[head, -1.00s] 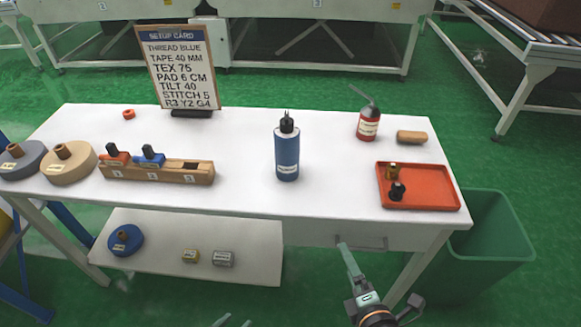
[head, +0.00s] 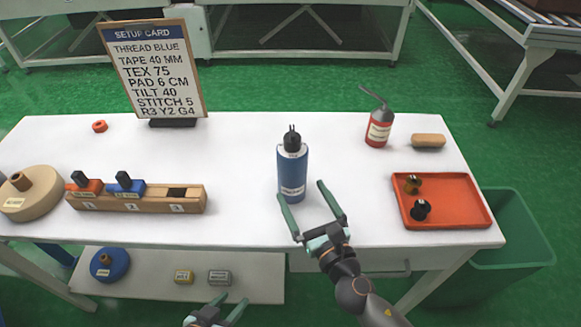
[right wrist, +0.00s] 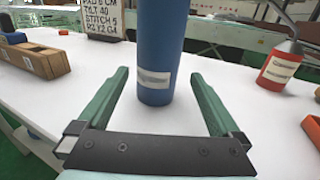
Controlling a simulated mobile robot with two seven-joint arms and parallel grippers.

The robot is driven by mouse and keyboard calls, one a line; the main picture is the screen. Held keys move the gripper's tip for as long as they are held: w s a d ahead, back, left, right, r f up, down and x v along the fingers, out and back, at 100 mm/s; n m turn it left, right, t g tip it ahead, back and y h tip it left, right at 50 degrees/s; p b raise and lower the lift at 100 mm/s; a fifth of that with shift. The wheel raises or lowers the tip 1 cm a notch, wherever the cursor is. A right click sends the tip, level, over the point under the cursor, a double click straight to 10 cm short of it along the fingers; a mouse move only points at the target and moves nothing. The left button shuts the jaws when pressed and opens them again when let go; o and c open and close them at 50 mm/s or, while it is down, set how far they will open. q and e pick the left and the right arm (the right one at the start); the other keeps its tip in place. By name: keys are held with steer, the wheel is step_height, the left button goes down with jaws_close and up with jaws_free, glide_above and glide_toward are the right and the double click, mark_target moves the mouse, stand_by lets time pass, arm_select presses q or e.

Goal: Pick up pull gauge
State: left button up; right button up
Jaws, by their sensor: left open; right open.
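The pull gauge, a blue cylinder with a dark top and small hook (head: 292,165), stands upright on the white table. It also fills the upper middle of the right wrist view (right wrist: 158,45), with its base and pale label showing. My right gripper (head: 300,190) is open and low over the table at the near side of the gauge. In the right wrist view its fingers (right wrist: 158,75) point at the gauge, one to each side, with gaps visible. My left gripper (head: 231,300) is open and empty at the bottom edge, below the table's front.
A red tray (head: 447,220) with two small knobs lies to the right. A wooden rack (head: 150,204) and setup card (head: 153,70) stand left. The table around the gauge is clear.

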steer(key=b+x, duration=0.1)
steer(key=x, duration=0.8)
steer(key=shift+s+a+f, duration=0.1)
steer(key=shift+a+f, duration=0.05)
steer(key=shift+f, duration=0.05)
steer(key=shift+c, duration=0.2)
jaws_close()
stand_by(0.4)
steer(key=shift+r, duration=0.15)
